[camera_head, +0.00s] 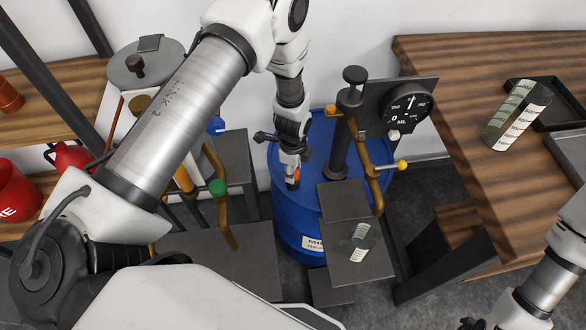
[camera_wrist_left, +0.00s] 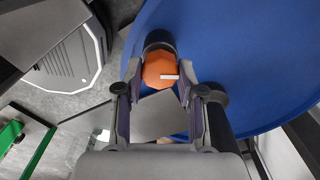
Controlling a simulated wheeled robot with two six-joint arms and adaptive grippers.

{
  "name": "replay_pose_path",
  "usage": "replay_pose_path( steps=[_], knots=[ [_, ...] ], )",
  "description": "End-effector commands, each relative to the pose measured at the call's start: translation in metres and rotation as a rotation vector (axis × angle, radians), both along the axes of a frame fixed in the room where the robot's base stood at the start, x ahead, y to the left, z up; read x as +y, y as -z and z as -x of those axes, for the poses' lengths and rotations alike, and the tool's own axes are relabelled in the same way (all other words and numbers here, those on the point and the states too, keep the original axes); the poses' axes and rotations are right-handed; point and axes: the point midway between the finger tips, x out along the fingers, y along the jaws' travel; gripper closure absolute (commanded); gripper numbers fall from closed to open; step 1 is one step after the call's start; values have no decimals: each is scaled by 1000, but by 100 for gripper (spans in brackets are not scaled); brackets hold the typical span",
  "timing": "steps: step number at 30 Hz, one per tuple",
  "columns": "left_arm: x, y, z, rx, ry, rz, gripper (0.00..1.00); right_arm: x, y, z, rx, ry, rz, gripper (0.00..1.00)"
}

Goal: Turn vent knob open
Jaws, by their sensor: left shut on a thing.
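The vent knob (camera_wrist_left: 158,68) is orange and faceted with a white mark pointing right in the left wrist view. It sits on a dark round stem at the blue drum. In the head view only a small orange part of the knob (camera_head: 294,175) shows under my left gripper (camera_head: 291,168). My left gripper reaches down from above to the near left part of the drum top. In the wrist view its two fingers stand on either side of the knob, shut on it. My right arm shows at the lower right, but its gripper is out of view.
The blue drum (camera_head: 284,213) carries a pump with a round gauge (camera_head: 407,106) and a brass pipe with a yellow lever (camera_head: 401,165). A clear measuring cylinder (camera_head: 358,241) stands on a grey stand. A wooden table (camera_head: 450,75) is at right, holding another cylinder (camera_head: 516,112).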

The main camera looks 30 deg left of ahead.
Motion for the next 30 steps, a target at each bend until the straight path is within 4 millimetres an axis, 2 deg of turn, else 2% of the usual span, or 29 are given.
replay_pose_path(
  steps=[7,8,9,10,19,22,26,30],
  knots=[
    [0,1,1,1,2,0,96,0,0,0,0,0,0,60],
    [0,1,1,1,2,0,55,0,0,0,0,0,0,60],
    [0,1,1,1,2,0,40,0,0,0,0,0,0,60],
    [0,1,1,1,2,0,36,0,0,0,0,0,0,60],
    [0,-1,0,0,0,0,36,0,0,0,0,0,0,60],
    [0,-9,-1,-1,0,0,36,0,0,0,0,0,0,60],
    [0,-35,-1,-2,0,0,36,0,0,0,0,0,0,60],
    [0,-73,-1,-4,1,0,36,0,0,0,0,0,0,60]
  ],
)
